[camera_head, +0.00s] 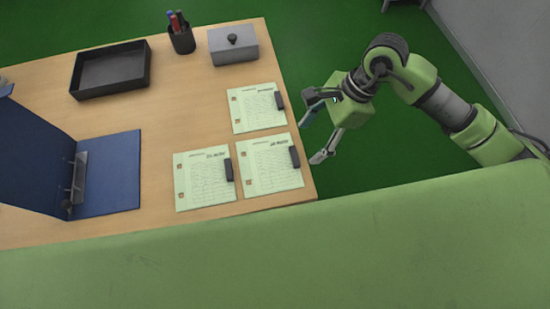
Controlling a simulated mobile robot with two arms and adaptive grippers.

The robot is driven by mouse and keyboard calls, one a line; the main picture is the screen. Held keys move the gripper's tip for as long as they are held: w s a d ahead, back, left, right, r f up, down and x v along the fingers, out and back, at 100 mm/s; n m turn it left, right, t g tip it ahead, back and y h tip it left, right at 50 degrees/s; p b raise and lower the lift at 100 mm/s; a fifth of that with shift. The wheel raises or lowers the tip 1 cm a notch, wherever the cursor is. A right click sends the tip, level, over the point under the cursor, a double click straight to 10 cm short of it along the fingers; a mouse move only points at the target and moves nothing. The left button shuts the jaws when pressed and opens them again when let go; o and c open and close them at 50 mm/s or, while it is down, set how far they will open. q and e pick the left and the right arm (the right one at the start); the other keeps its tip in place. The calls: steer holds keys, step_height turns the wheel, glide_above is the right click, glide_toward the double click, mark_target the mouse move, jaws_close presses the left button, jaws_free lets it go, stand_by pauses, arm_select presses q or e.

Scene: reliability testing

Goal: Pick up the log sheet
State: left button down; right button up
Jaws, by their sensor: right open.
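Three pale green written sheets lie flat on the wooden table, each with a dark clip at its right edge. One sheet (254,112) is farther back, one sheet (268,168) is at the front right, and one sheet (203,182) is at the front left. The print is too small to tell which is the log sheet. My right gripper (313,133) is open and empty, just off the table's right edge, to the right of the sheets and apart from them. My left gripper is not in view.
An open blue binder (108,190) lies on the left of the table (190,105). A black tray (75,93), a pen cup (182,42) and a grey lidded box (222,58) stand at the back. Green floor shows beyond the right edge.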

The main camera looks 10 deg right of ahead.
mark_target(298, 155)
steer(key=p+x, duration=0.1)
steer(key=x, duration=0.4)
steer(key=shift+s+a+f+p, duration=0.15)
steer(key=shift+a+f+p, duration=0.05)
steer(key=shift+a+p, duration=0.1)
steer(key=shift+a+f, duration=0.1)
steer(key=shift+f, duration=0.25)
steer(key=c, duration=1.1)
